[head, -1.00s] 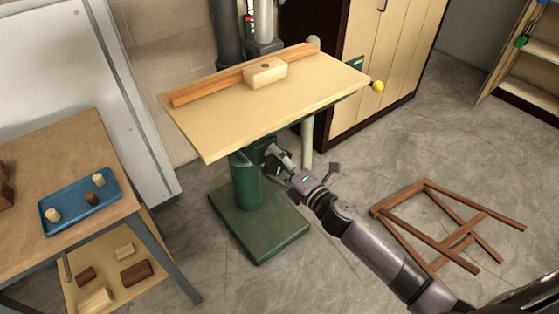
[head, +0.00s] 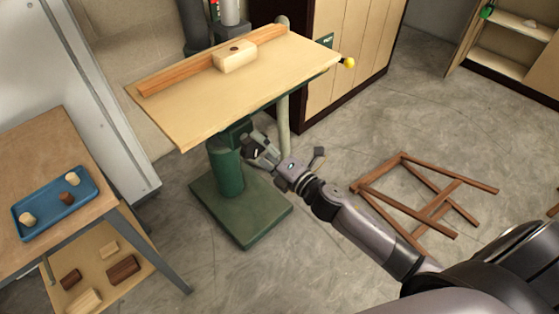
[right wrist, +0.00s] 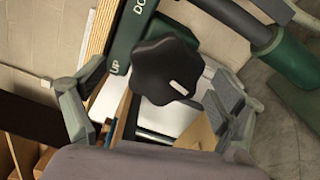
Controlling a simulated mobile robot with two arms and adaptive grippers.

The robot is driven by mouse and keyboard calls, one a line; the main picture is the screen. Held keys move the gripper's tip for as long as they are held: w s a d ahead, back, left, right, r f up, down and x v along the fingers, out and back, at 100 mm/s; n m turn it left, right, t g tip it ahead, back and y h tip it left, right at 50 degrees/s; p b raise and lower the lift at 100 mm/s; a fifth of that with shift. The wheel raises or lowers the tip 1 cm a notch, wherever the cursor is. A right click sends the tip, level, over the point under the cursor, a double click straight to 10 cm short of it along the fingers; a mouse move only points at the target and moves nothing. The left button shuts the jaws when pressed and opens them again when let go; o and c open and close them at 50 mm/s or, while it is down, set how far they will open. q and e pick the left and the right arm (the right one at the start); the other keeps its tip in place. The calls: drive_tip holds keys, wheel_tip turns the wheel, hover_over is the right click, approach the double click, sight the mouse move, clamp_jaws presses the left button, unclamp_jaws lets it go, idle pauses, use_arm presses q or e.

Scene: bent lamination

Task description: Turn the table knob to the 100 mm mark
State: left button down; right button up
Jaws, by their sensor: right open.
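In the right wrist view a black lobed knob (right wrist: 160,68) with a white mark sits on a green bar lettered "UP" and partly "DO". My right gripper (right wrist: 160,92) is open, with one finger to the left of the knob and one to the right, neither clearly touching it. In the head view my right gripper (head: 262,148) is under the tilted wooden table (head: 270,85), beside its green column (head: 227,170); the knob is hidden there. No 100 mm mark is readable. My left gripper is not in view.
A wooden fence (head: 165,83) and a pale block (head: 236,57) lie on the table. A green base plate (head: 245,218) stands on the floor. A wooden frame (head: 430,200) lies at right. A bench with a blue tray (head: 50,205) stands at left. Floor between them is clear.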

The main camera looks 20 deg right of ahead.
drive_tip(key=v, duration=0.9)
drive_tip(key=shift+r, duration=0.15)
drive_tip(key=s+d+n+b, duration=0.2)
drive_tip(key=s+n+b, duration=0.4)
drive_tip(key=n, duration=0.4)
drive_tip(key=p+x, duration=0.2)
drive_tip(key=x, duration=0.3)
drive_tip(key=p+x, duration=0.2)
drive_tip(key=x, duration=0.3)
drive_tip(key=p+x, duration=0.2)
drive_tip(key=x, duration=0.4)
drive_tip(key=shift+w+d+f, duration=0.1)
drive_tip(key=shift+f, duration=0.2)
drive_tip(key=shift+x, duration=0.75)
